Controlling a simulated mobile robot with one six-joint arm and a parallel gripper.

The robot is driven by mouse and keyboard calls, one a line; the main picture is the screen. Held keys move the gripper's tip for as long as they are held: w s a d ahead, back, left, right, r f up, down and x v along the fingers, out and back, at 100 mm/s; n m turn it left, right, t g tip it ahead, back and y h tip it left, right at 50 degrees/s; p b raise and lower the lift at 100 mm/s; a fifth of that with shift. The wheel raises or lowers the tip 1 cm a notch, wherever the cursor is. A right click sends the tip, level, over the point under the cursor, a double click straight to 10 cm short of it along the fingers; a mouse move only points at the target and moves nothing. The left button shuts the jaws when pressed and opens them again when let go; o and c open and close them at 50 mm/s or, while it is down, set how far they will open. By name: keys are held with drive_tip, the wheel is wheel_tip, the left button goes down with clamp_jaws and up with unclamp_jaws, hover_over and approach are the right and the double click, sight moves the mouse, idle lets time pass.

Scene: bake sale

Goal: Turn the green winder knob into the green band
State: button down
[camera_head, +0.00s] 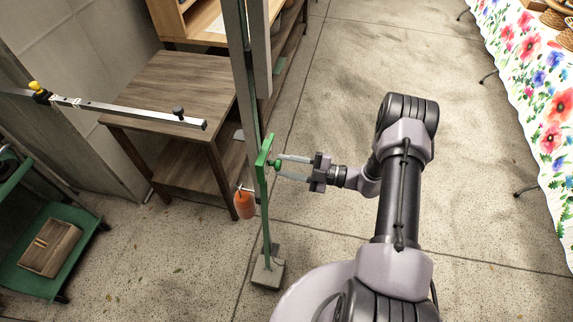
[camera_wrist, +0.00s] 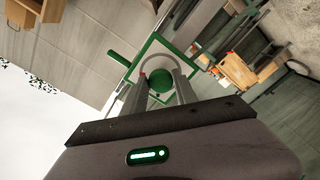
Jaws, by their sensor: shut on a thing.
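The green winder knob (camera_head: 277,164) sticks out from the right side of a green plate (camera_head: 264,152) on an upright post. In the wrist view the round green knob (camera_wrist: 161,80) sits in the middle of a pale plate with a green frame, with a grey ring around it. My gripper (camera_head: 281,167) is shut on the knob, one finger on each side; its fingers also show in the wrist view (camera_wrist: 158,88). A small red mark (camera_wrist: 142,74) shows by the left finger. I cannot make out a separate green band or where the knob points.
An orange cylinder (camera_head: 244,205) hangs left of the post, above its grey foot (camera_head: 268,272). A metal barrier bar (camera_head: 130,108) reaches over a wooden table (camera_head: 175,80). A green cart (camera_head: 35,275) stands at left. Floor at right is clear up to the flowered tablecloth (camera_head: 540,85).

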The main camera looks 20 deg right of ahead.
idle(0.3)
drive_tip(key=c, duration=1)
unclamp_jaws()
drive_tip(key=shift+d, duration=0.1)
drive_tip(key=p+v, duration=0.2)
drive_tip(key=v, duration=1.5)
drive_tip(key=shift+s, duration=0.15)
drive_tip(key=shift+d, duration=0.1)
